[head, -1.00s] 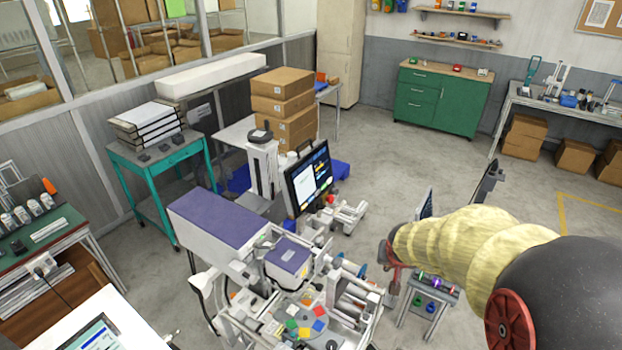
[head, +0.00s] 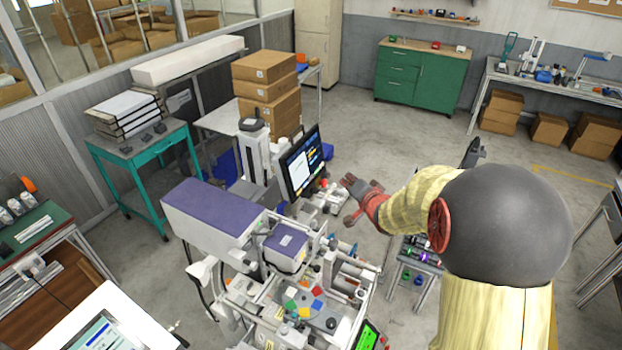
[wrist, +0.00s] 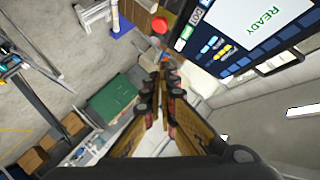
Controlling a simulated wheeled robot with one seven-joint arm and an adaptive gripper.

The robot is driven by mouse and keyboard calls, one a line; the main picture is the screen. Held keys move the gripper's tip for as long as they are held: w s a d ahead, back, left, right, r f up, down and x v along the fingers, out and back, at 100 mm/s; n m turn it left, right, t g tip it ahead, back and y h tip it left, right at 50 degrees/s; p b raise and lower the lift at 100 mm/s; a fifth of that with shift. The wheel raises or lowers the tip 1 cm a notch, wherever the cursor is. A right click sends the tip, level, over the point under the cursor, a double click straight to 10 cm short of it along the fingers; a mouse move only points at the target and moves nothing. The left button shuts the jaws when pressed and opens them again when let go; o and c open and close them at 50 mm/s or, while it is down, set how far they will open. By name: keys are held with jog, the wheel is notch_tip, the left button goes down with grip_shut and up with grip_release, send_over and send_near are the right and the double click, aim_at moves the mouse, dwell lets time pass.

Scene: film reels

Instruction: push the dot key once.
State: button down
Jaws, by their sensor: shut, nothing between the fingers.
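My gripper (head: 355,186) is shut and empty, held in the air just right of the tilted monitor (head: 303,163) in the head view. In the wrist view the fingertips (wrist: 167,70) meet near the middle of the picture. A screen (wrist: 245,38) reading "READY" shows at the top right there, with blue and yellow marks along its lower-left side. A red round knob (wrist: 160,25) is beside that screen, apart from the fingertips.
A purple-topped machine (head: 212,212) fills the bench in front, with a small green-lit display (head: 367,336) at its near edge. Cardboard boxes (head: 265,90) are stacked behind. A green cabinet (head: 418,77) stands at the back wall, with open floor before it.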

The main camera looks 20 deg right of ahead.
aim_at(311, 178)
jog(key=w+a+f+b, duration=0.1)
jog(key=w+a+b, duration=0.4)
jog(key=w+b, duration=0.1)
jog(key=shift+w+f+b, duration=0.4)
jog(key=shift+b, duration=0.1)
jog(key=shift+a, duration=0.1)
jog(key=shift+a, duration=0.1)
dwell(1.3)
jog(key=shift+w+a+f, duration=0.1)
jog(key=shift+w+a, duration=0.1)
jog(key=shift+w, duration=0.15)
